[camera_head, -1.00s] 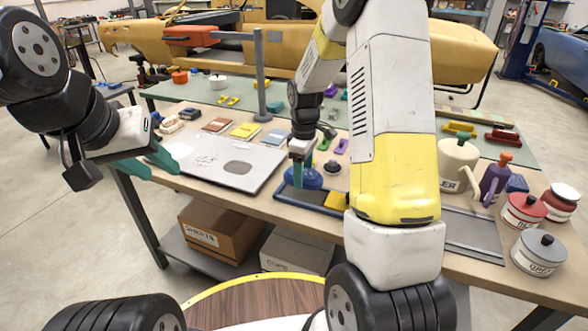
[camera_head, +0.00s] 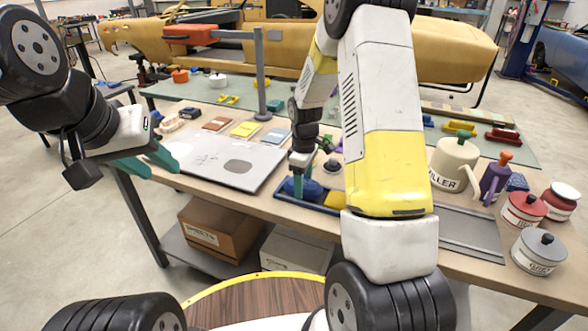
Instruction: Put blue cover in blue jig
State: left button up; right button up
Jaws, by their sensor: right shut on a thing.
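A rounded blue cover (camera_head: 312,190) is low in a dark-blue-rimmed tray (camera_head: 283,197) at the bench's front edge. My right gripper (camera_head: 298,188) comes down over it from above and is shut on it; the fingers partly hide it. I cannot tell whether the cover touches the tray floor. A flat light-blue piece (camera_head: 276,136), which looks like the blue jig, lies behind the grey plate, beside similar yellow (camera_head: 245,129) and brown (camera_head: 217,124) pieces. My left gripper (camera_head: 154,160) is open and empty by the bench's left end.
A grey plate (camera_head: 228,164) covers the bench's left middle. A yellow part (camera_head: 337,201) sits in the tray beside the blue cover. A grey post (camera_head: 260,75) rises behind the flat pieces. A filler can (camera_head: 453,166) and lidded pots (camera_head: 538,250) stand at right. My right arm hides the bench's middle.

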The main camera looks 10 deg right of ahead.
jog(key=o, duration=1.4)
jog(key=shift+r, duration=0.15)
jog(key=s+r+m+t, duration=0.1)
jog(key=s+r, duration=0.2)
jog(key=r, duration=0.7)
jog(key=s+r+m+t, duration=0.1)
jog(key=s+r+m, duration=0.1)
jog(key=r, duration=0.8)
jog(key=s+r+m+t, duration=0.1)
jog(key=s+r+m, duration=0.1)
jog(key=s, duration=0.4)
jog(key=s+a+r+m+t+y, duration=0.1)
jog(key=s+r+m, duration=0.2)
jog(key=s, duration=0.4)
jog(key=s+a+r+m+t+y, duration=0.1)
jog(key=s+r+m+t, duration=0.1)
jog(key=s, duration=0.4)
jog(key=shift+s+a+r+m, duration=0.1)
jog(key=shift+s+r+m, duration=0.05)
jog(key=shift+m, duration=0.25)
